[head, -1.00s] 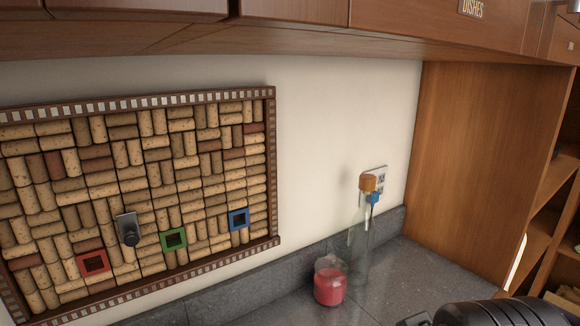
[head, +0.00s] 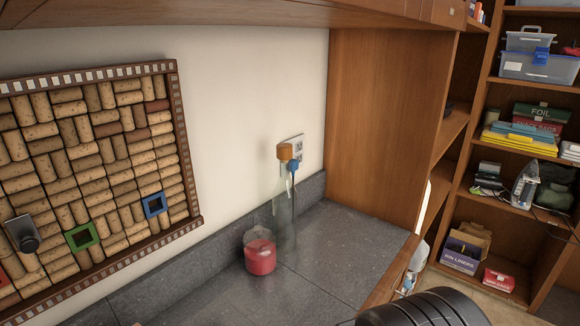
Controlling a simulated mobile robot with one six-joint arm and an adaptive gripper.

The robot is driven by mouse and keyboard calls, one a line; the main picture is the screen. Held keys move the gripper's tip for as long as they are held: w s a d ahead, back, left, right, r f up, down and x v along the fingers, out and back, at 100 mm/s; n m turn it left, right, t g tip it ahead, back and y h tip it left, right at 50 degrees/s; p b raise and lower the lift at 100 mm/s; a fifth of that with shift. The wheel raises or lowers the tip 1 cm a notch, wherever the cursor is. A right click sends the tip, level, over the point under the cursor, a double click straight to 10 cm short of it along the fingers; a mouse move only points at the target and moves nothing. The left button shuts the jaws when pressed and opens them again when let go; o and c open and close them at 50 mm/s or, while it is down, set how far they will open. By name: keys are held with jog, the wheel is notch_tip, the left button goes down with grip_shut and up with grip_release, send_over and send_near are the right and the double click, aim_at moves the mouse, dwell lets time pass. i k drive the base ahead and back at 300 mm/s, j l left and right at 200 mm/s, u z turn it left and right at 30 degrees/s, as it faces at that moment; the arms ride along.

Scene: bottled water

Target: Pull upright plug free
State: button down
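A clear, upright glass bottle (head: 283,222) stands on the grey counter near the back wall. An orange-brown stopper (head: 285,151) sits upright in its mouth. A small blue plug-like piece (head: 293,166) shows just right of the bottle neck, in front of a pale wall outlet (head: 299,144). I cannot tell whether it touches the bottle. My gripper's fingers are not in view; only a dark rounded part of my arm shows at the bottom edge, to the right of the bottle.
A red candle-like jar (head: 261,257) stands left of the bottle's base. The grey counter (head: 345,240) is clear to the right, ending at a wooden side panel (head: 375,120). A cork board (head: 90,170) hangs left. Shelves (head: 510,170) hold boxes and an iron.

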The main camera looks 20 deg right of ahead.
aim_at(294, 163)
jog(key=i+l+u, duration=0.1)
jog(key=l, duration=0.25)
jog(key=i+l+u, duration=0.2)
jog(key=i+l, duration=0.15)
jog(key=l, duration=0.35)
jog(key=i+l, duration=0.1)
jog(key=l, duration=0.25)
jog(key=u, duration=0.05)
